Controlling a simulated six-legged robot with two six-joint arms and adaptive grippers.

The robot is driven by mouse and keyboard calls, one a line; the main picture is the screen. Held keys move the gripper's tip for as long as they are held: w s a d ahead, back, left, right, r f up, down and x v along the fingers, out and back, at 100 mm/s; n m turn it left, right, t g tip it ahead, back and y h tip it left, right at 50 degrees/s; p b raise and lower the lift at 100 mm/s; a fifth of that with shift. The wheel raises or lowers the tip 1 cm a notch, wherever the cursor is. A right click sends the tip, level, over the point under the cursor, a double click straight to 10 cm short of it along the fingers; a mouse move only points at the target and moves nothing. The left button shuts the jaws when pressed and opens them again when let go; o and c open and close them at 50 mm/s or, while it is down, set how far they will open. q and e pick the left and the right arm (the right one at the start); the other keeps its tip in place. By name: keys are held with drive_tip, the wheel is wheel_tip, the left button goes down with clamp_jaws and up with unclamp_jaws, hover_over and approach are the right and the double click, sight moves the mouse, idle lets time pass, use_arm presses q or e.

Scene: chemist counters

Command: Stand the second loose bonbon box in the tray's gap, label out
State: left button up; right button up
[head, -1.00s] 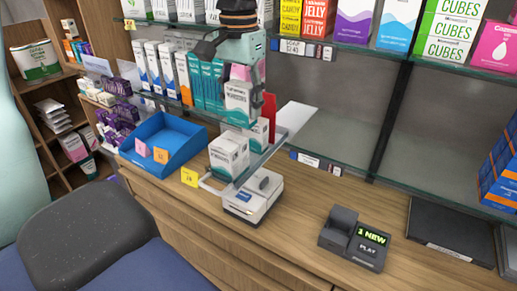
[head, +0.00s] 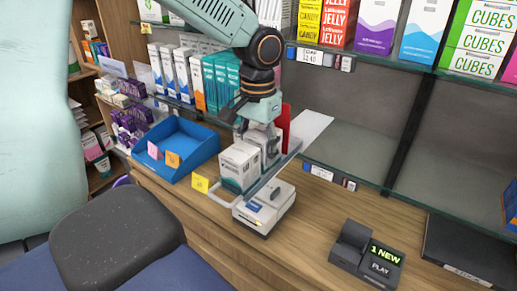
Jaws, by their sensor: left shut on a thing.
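My left gripper (head: 258,128) points down over the clear tray (head: 222,200). It is shut on a white and teal bonbon box (head: 262,142), which is low among the tray's boxes and partly hidden by the fingers. Another white and teal box (head: 240,168) stands upright in front of it, at the handle end of the tray. I cannot tell whether the held box touches the tray floor or which way its label faces. My right gripper is not in view.
A small white device (head: 263,210) is at the tray's front. A red card (head: 286,120) and shelf glass are close to the right of the gripper. A black display unit (head: 367,255) stands right; the counter between is clear.

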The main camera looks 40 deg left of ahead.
use_arm(q)
drive_tip(key=shift+s+d, duration=0.2)
drive_tip(key=shift+s, duration=0.2)
drive_tip(key=shift+f, duration=0.2)
drive_tip(key=o, duration=0.8)
drive_tip(key=shift+w+a, duration=0.1)
drive_tip(key=shift+w, duration=0.1)
drive_tip(key=o, duration=0.3)
drive_tip(key=shift+w+f, duration=0.15)
drive_tip(key=shift+w, duration=0.05)
drive_tip(key=shift+o, duration=0.5)
drive_tip(key=shift+s+r, duration=0.2)
drive_tip(key=shift+s, duration=0.15)
drive_tip(key=shift+w+r, duration=0.2)
drive_tip(key=shift+r, duration=0.25)
wheel_tip(320, 180, up, 11)
drive_tip(key=shift+s+f, duration=0.15)
drive_tip(key=shift+f, duration=0.05)
drive_tip(key=shift+w+r, duration=0.25)
drive_tip(key=shift+r, duration=0.05)
drive_tip(key=shift+s+r, duration=0.1)
drive_tip(key=shift+s, duration=0.1)
